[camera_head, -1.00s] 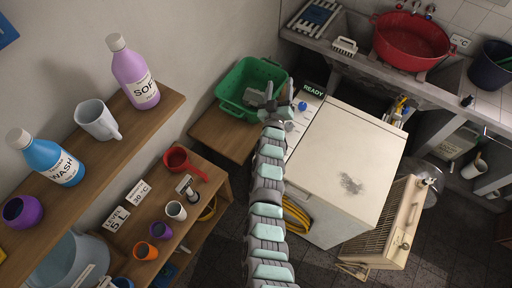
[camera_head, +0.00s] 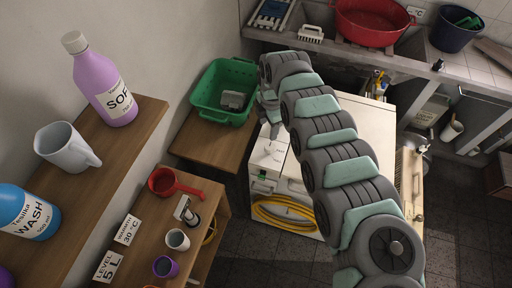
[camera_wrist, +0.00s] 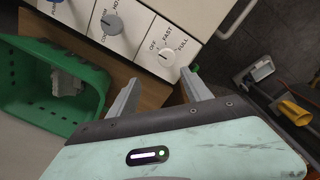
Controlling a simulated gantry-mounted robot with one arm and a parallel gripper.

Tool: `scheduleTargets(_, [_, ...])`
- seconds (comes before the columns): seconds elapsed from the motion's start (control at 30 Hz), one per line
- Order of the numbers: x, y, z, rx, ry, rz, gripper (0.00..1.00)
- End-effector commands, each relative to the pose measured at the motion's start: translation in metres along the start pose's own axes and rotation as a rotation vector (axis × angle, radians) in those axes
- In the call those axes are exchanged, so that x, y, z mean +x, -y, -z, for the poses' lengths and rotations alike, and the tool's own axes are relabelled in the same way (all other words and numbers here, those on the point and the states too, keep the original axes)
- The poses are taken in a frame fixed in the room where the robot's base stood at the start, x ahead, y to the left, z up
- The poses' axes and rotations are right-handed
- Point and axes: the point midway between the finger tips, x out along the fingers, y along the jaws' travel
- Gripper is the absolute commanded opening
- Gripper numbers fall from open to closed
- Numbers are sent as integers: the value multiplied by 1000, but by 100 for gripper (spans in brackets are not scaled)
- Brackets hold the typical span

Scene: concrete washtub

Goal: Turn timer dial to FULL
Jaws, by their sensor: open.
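The timer dial (camera_wrist: 166,57) is a pale round knob on the white control panel, marked OFF, FAST and FULL around it in the wrist view. Its pointer is too small to read surely. My gripper (camera_wrist: 160,91) is open and empty. Its two grey fingers point toward the panel, one to each side of the dial in the picture, with the dial beyond the tips and apparently untouched. In the head view the white washing machine (camera_head: 377,110) stands mid-scene; my arm hides part of its panel (camera_head: 270,157) and most of the gripper.
A grey dial (camera_wrist: 112,25) and a blue one (camera_wrist: 52,2) sit on the same panel. A green basket (camera_head: 222,92) stands on a wooden table left of the machine. A yellow hose (camera_head: 284,212) hangs at the machine's front. Shelves with bottles line the left.

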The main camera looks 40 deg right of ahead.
Motion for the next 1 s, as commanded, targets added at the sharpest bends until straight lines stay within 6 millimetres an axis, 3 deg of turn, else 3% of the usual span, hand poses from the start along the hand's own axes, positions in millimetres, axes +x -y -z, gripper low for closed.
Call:
scheduleTargets(0.17, [4,15,-7,-18,4,43,57])
scheduleTargets(0.7, [94,16,-5,-17,4,38,57])
scheduleTargets(1.0, [106,18,-8,-16,6,39,57])
